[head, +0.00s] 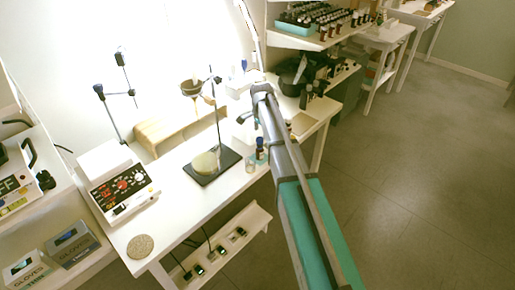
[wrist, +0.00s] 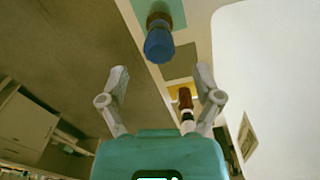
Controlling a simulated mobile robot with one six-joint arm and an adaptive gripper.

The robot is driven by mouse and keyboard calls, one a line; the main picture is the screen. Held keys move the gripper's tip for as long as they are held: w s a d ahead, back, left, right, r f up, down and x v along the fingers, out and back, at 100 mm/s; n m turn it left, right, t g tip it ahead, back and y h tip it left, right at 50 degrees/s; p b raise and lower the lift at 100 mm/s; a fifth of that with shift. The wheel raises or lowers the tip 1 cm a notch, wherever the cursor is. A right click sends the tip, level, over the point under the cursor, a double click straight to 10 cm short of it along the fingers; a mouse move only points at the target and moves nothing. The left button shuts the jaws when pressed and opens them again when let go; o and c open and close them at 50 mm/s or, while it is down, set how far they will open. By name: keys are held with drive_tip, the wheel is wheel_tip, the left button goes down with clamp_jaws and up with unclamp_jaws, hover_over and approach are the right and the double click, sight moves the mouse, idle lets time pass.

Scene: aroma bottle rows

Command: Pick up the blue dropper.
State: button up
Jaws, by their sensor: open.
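In the wrist view, a blue-capped dropper (wrist: 159,42) on a brown bottle is seen near the top centre, just beyond my open fingertips. A teal square lies beneath it. My gripper (wrist: 161,80) has its two grey fingers spread apart with nothing held between them. In the head view, a small dark bottle with a blue top (head: 260,144) stands on the white table close to my arm. My gripper is not clearly seen there, as my arm hides part of that area.
A brown bottle with a white band (wrist: 185,103) is by the right finger in the wrist view. On the white table (head: 200,228) are a stand with a black base (head: 228,158), a control box (head: 125,188) and a wooden riser (head: 160,128). Shelved bottles (head: 325,20) stand behind.

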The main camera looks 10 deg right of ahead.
sight(260, 138)
drive_tip(key=shift+f, duration=0.1)
drive_tip(key=shift+s+a+f+b, duration=0.15)
drive_tip(key=shift+f+b, duration=2.4)
drive_tip(key=shift+b, duration=0.1)
drive_tip(key=c, duration=0.7)
